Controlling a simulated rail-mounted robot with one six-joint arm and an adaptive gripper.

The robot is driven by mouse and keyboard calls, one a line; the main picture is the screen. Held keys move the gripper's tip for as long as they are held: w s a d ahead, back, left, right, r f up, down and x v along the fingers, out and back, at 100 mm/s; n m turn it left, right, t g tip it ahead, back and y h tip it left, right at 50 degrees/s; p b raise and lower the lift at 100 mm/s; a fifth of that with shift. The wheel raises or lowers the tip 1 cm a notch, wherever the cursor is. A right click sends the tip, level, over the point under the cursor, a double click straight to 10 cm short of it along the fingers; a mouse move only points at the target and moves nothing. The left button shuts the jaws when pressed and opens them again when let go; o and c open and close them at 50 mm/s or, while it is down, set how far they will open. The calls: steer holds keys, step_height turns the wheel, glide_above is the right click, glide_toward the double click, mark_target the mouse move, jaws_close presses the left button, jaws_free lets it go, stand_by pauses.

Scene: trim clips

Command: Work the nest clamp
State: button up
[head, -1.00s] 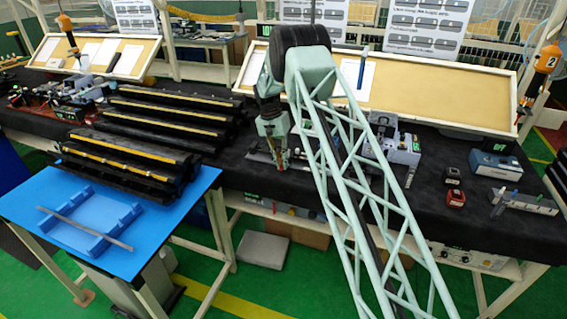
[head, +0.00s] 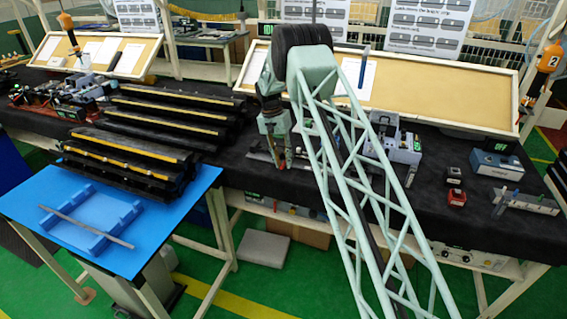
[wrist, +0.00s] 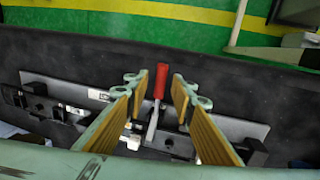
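The nest clamp's red-handled lever (wrist: 161,80) stands up between my fingers in the wrist view, with a grey metal shank below the red grip. It rises from a long grey fixture plate (wrist: 237,128) with black blocks on it. My gripper (wrist: 156,88) is open, with one tan-padded finger on each side of the red handle and visible gaps between. In the head view my gripper (head: 276,158) points down at the fixture on the black-covered bench, with a small red spot at its tips. My arm hides part of the fixture there.
Black racks with yellow strips (head: 165,120) lie to the left. A blue table (head: 150,245) holds a blue cradle. Small red-and-black items (head: 456,197) sit farther right.

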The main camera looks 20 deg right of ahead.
step_height(320, 180, up, 12)
steer(key=w+a, duration=0.1)
steer(key=shift+w+a+f, duration=0.25)
steer(key=shift+a, duration=0.05)
stand_by(0.3)
